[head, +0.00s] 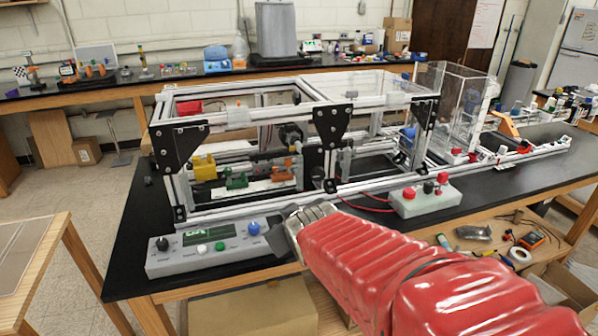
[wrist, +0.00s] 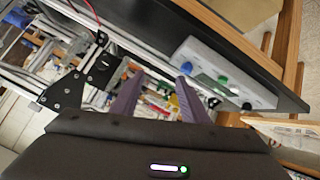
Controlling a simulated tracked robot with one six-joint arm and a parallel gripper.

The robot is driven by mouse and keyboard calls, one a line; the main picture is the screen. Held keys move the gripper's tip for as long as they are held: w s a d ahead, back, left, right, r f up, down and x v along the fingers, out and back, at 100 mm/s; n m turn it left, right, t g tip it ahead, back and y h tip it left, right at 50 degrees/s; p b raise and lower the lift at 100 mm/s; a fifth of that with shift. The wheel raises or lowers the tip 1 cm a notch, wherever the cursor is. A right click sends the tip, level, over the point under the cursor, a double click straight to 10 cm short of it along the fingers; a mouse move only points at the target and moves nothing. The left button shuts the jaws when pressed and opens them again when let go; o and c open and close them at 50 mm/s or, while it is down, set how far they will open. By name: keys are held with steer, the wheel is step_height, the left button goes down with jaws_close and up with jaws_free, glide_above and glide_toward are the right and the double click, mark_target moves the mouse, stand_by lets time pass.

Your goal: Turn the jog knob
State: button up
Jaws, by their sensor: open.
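A grey control box (head: 205,260) sits at the front left of the black bench. It has a blue knob (head: 253,228) at its right end, a black knob (head: 162,243) at its left end, a small display, and white and green buttons. I cannot read which knob is the jog knob. In the wrist view the box lies at the upper right, with the blue knob (wrist: 187,68) nearest the fingers and the black knob (wrist: 246,105) farther off. My gripper (head: 283,240) is open and empty, just right of the blue knob and apart from it. Its two fingers (wrist: 156,80) show spread.
An aluminium extrusion frame (head: 330,187) with black corner brackets stands behind the box. A second grey box (head: 426,196) with red and black buttons sits to the right, with red cables. Bare black bench top (head: 140,215) lies left of the frame. A lower shelf holds tools.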

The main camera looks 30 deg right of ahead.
steer(key=w+d+f+n+t, duration=0.2)
steer(key=d+t, duration=0.1)
steer(key=d, duration=0.5)
steer(key=w+d+f+n+t+h, duration=0.1)
steer(key=d+t, duration=0.3)
steer(key=d, duration=0.5)
steer(key=shift+w+f+n, duration=0.45)
steer(key=shift+w+n, duration=0.1)
steer(key=shift+n, duration=0.15)
